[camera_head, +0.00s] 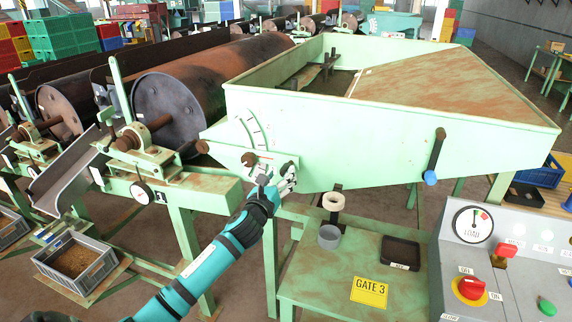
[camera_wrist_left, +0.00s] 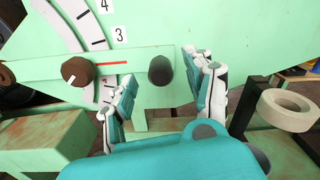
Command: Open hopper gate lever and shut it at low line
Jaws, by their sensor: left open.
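The pale green hopper (camera_head: 380,130) fills the middle of the head view. On its front is a curved white scale (camera_head: 253,135), with 3 and 4 readable in the left wrist view. A flat green lever (camera_wrist_left: 125,66) lies roughly horizontal there, with a brown pivot bolt (camera_wrist_left: 78,71), a red pointer line (camera_wrist_left: 112,63) and a dark round knob (camera_wrist_left: 161,70) at its right end. My left gripper (camera_head: 277,183) is open at this end. In the wrist view its fingers stand either side of the knob; contact cannot be told. My right gripper is not in view.
A second lever with a blue knob (camera_head: 430,178) hangs on the hopper's right front. A control panel (camera_head: 520,270) is at right, rusty drums (camera_head: 165,105) at left.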

